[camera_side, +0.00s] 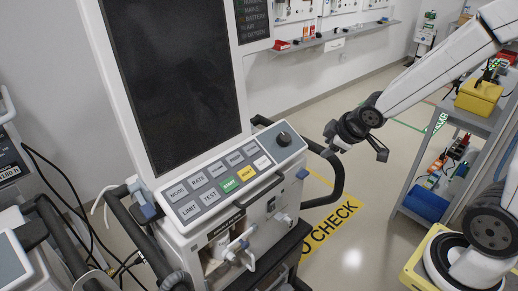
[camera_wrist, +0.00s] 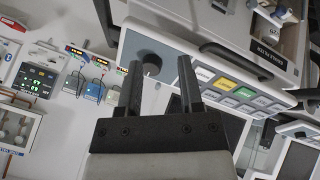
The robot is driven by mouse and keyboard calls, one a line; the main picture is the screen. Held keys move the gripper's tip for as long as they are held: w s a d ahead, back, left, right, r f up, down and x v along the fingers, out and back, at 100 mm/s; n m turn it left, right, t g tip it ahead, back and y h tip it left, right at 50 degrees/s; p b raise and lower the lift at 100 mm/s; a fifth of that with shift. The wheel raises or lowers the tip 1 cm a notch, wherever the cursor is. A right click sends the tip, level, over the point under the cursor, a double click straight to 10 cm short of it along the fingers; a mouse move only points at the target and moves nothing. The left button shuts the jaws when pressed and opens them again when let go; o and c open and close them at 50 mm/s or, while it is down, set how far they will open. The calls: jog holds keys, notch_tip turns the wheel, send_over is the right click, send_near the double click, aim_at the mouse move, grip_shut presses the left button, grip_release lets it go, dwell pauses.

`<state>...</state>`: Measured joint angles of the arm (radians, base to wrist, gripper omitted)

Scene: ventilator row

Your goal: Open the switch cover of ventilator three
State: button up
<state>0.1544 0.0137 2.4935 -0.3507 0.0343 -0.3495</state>
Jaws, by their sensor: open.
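A white ventilator (camera_side: 225,165) with a dark screen (camera_side: 172,75) stands at the centre of the side view. Its sloped panel has several labelled buttons, one green and one yellow, and a dark knob (camera_side: 283,139). I cannot read a number marking it as ventilator three, and I cannot make out a switch cover for certain. My gripper (camera_wrist: 160,60) is open and empty. In the side view it is to the right of the ventilator, apart from it. In the wrist view the panel (camera_wrist: 215,80) appears upside down beyond the fingers, with the knob (camera_wrist: 150,62) behind them.
A black side handle (camera_side: 338,180) curves out on the ventilator's right, near my gripper. Another machine (camera_side: 12,165) and loose black cables are at the left. A grey shelf cart (camera_side: 420,190) with a yellow box (camera_side: 478,98) stands at the right. Open floor lies between.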

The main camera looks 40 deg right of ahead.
jog(key=w+n+t+y, duration=0.4)
jog(key=n+t+y, duration=0.15)
jog(key=n, duration=0.75)
jog(key=s+a+r+n+y, duration=0.1)
jog(key=s+a+n+y, duration=0.1)
jog(key=s+n+y, duration=0.5)
jog(key=y, duration=0.2)
send_near(276, 209)
jog(key=f, duration=0.1)
jog(key=s, duration=0.1)
jog(key=f, duration=0.1)
jog(key=shift+s+a+f+n+t+h, duration=0.1)
jog(key=shift+s+f+n+t+h, duration=0.15)
jog(key=shift+f+n, duration=0.15)
jog(key=shift+w+a+r, duration=0.1)
jog(key=shift+a, duration=0.05)
jog(key=x, duration=0.7)
jog(key=shift+w+a, duration=0.15)
jog(key=shift+a, duration=0.05)
grip_shut()
